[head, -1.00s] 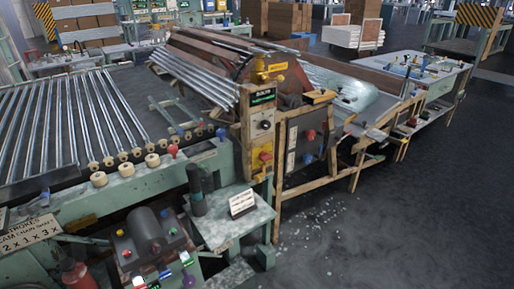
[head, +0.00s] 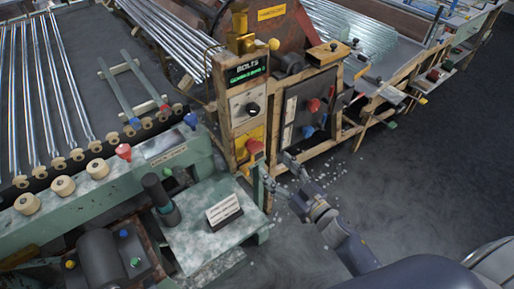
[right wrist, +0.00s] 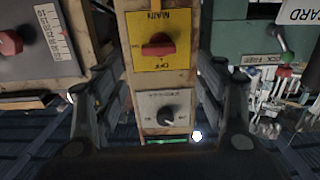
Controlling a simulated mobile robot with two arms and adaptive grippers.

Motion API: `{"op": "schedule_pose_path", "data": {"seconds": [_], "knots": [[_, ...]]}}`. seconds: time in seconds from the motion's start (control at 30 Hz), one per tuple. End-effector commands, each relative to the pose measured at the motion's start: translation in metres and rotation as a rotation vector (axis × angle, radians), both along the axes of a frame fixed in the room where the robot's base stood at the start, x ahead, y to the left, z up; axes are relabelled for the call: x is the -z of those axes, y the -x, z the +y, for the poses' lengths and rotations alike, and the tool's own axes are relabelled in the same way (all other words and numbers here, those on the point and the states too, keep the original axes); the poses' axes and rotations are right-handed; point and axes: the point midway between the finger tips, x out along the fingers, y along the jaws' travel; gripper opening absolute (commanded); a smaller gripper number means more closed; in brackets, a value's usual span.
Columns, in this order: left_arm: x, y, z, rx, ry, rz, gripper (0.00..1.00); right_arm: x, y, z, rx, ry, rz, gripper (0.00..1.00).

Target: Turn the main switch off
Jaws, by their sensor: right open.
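The main switch is a red knob (head: 255,146) on a yellow plate on the wooden control post. In the right wrist view, which shows the panel upside down, the red knob (right wrist: 158,46) lies roughly crosswise on the yellow plate marked MAIN and OFF (right wrist: 156,15). My right gripper (head: 276,168) is open and empty, in front of the post and a little below and right of the knob in the head view. In the wrist view the fingers (right wrist: 157,75) stand on either side of the post, apart from the knob. My left gripper is out of view.
A black knob (head: 252,108) sits on a pale plate above the switch, below the green display (head: 247,73). A dark panel (head: 308,112) with red and blue knobs is at right. A small green table (head: 195,240) with a sign stands in front, left of my arm.

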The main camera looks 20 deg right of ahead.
Motion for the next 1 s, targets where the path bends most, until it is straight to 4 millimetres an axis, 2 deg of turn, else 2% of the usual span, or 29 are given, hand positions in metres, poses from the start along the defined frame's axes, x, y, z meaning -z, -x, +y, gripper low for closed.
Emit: {"op": "schedule_pose_path", "data": {"seconds": [0.23,0.5,0.7,0.97,1.0], "knots": [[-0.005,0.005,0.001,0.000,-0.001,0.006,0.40,-0.002,-0.041,0.014,0.001,-0.002,-0.002,0.65],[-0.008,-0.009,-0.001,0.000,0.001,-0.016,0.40,0.000,-0.082,0.029,0.002,0.000,0.000,0.65],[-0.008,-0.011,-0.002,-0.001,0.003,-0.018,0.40,0.000,-0.095,0.034,0.002,0.000,0.001,0.65],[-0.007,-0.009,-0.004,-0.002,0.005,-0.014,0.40,0.001,-0.096,0.035,0.002,0.001,0.002,0.65],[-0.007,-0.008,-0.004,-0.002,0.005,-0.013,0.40,0.001,-0.096,0.035,0.002,0.001,0.002,0.60]]}}
